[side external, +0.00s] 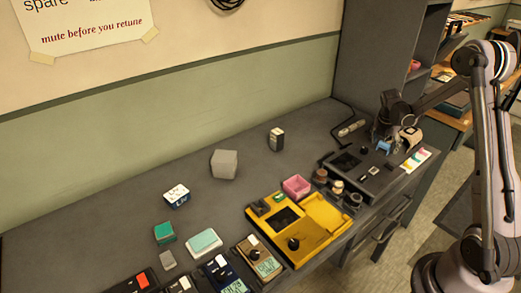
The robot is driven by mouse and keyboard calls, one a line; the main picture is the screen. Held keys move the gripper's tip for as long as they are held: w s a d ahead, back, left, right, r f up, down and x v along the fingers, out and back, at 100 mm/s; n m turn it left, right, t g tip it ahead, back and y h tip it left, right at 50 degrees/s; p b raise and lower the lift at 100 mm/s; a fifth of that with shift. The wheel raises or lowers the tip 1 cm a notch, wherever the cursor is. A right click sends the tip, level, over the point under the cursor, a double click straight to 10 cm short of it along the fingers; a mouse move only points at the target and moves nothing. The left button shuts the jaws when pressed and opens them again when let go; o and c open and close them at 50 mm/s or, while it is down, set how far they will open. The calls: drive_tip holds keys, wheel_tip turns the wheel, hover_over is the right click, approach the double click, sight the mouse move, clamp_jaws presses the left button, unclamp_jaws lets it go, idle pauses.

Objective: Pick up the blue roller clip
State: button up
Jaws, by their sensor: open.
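A small blue object (383,146), which looks like the blue roller clip, is at the right end of the grey bench, on or just above a dark panel with knobs. My gripper (394,136) is over that panel, close above and beside the blue clip. It is open. The view is too small to tell whether a finger touches the clip. A tan and white piece (409,136) shows just right of the gripper.
The dark panel (346,160) carries knobs and coloured strips (416,160). Several small jars (337,187), a pink box (296,187) and a yellow device (325,213) stand left of it. A grey cube (224,164) stands farther left. The bench's back middle is mostly clear.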

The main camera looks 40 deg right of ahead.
drive_tip(key=shift+d+f, duration=0.1)
drive_tip(key=shift+f, duration=0.15)
drive_tip(key=c, duration=1)
drive_tip(key=shift+r, duration=0.15)
